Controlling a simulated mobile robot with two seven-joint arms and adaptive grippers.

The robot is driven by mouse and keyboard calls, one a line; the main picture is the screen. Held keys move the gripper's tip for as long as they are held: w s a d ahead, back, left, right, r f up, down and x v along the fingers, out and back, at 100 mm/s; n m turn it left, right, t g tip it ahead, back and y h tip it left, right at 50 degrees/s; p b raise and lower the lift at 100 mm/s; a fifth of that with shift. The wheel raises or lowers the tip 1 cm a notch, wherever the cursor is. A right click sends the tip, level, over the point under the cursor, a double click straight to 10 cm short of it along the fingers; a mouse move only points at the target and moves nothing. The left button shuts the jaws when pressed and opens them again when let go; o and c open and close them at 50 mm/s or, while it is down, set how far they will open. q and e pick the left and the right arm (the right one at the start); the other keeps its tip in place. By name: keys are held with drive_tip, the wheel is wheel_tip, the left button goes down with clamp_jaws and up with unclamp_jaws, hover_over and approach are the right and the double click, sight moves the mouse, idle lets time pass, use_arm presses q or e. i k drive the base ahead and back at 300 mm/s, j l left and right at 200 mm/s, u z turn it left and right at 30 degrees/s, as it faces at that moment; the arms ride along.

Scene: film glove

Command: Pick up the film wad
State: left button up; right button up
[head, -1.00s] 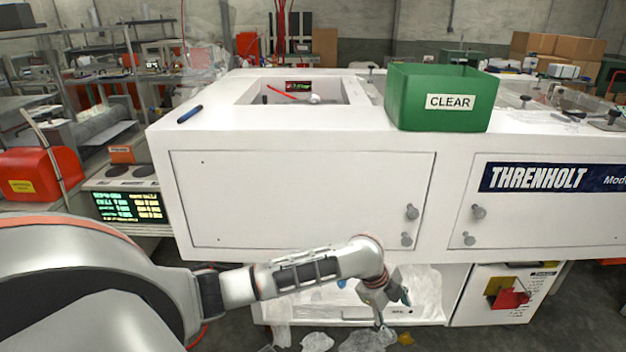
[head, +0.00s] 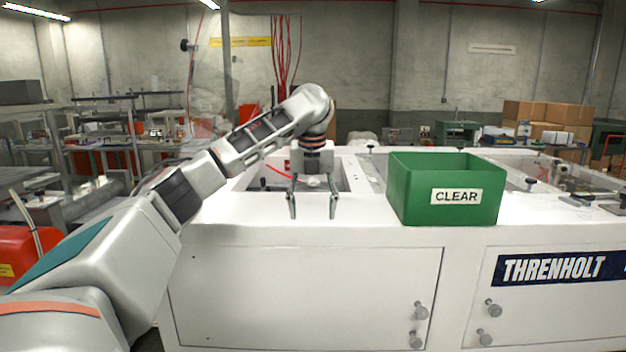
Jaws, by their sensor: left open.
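A small whitish lump, which looks like the film wad (head: 313,182), lies in the recessed opening of the white machine (head: 300,280). It shows between my gripper's fingers and is partly hidden by them. My left gripper (head: 312,212) points down at the opening, its two fingers spread apart and empty. In the picture, its fingertips overlap the near rim of the opening; I cannot tell how high above it they are. My right gripper is not in view.
A green bin (head: 420,205) labelled CLEAR stands on the machine top, right of the opening. A red strand (head: 277,170) shows in the opening, left of the wad. The front strip of the machine top is mostly clear.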

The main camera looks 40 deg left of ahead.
sight(312, 183)
drive_tip(key=i+j, duration=0.6)
drive_tip(key=j, duration=0.15)
drive_tip(key=i+j, duration=0.55)
drive_tip(key=j, duration=0.15)
